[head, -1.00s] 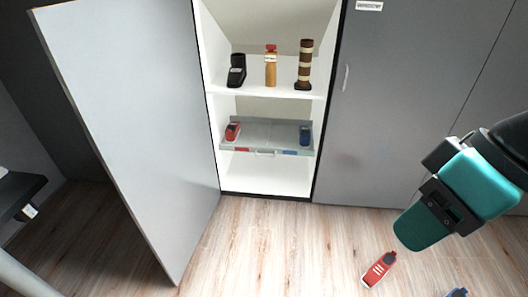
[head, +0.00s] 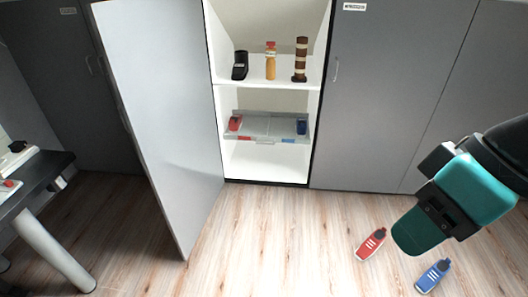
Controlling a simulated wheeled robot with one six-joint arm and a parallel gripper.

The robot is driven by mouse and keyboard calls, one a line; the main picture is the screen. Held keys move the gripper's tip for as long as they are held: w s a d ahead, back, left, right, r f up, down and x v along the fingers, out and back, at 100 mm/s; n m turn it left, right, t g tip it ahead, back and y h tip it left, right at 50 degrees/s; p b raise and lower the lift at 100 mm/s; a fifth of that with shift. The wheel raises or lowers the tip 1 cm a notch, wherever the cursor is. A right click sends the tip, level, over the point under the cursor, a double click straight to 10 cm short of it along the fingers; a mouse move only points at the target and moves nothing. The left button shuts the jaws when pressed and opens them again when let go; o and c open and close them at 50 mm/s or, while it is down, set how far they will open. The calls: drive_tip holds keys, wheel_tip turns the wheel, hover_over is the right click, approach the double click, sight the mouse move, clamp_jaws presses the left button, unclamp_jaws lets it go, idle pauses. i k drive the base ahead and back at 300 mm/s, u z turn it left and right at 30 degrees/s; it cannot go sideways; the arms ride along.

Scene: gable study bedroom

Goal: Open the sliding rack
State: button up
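The grey sliding rack (head: 267,125) sits inside the open cupboard, below the middle shelf. Its front edge has a small handle in the middle, a red label on the left and a blue label on the right. A red item (head: 235,123) stands at its left end and a blue item (head: 302,127) at its right end. The rack appears pushed in, within the cupboard walls. My gripper (head: 418,238), teal and black, hangs at the right of the head view, well apart from the rack and over the floor. I cannot make out whether its fingers are apart.
The cupboard door (head: 165,120) stands wide open on the left. A shelf (head: 255,87) above the rack holds three items. A red bottle (head: 370,243) and a blue bottle (head: 434,276) lie on the floor near my gripper. A dark desk (head: 35,180) stands at the left.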

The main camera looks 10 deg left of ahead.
sight(265, 126)
drive_tip(key=u, duration=0.55)
drive_tip(key=i, duration=0.6)
drive_tip(key=u, duration=0.6)
drive_tip(key=i, duration=1.65)
drive_tip(key=z, duration=1.25)
drive_tip(key=i, duration=0.55)
drive_tip(key=z, duration=0.45)
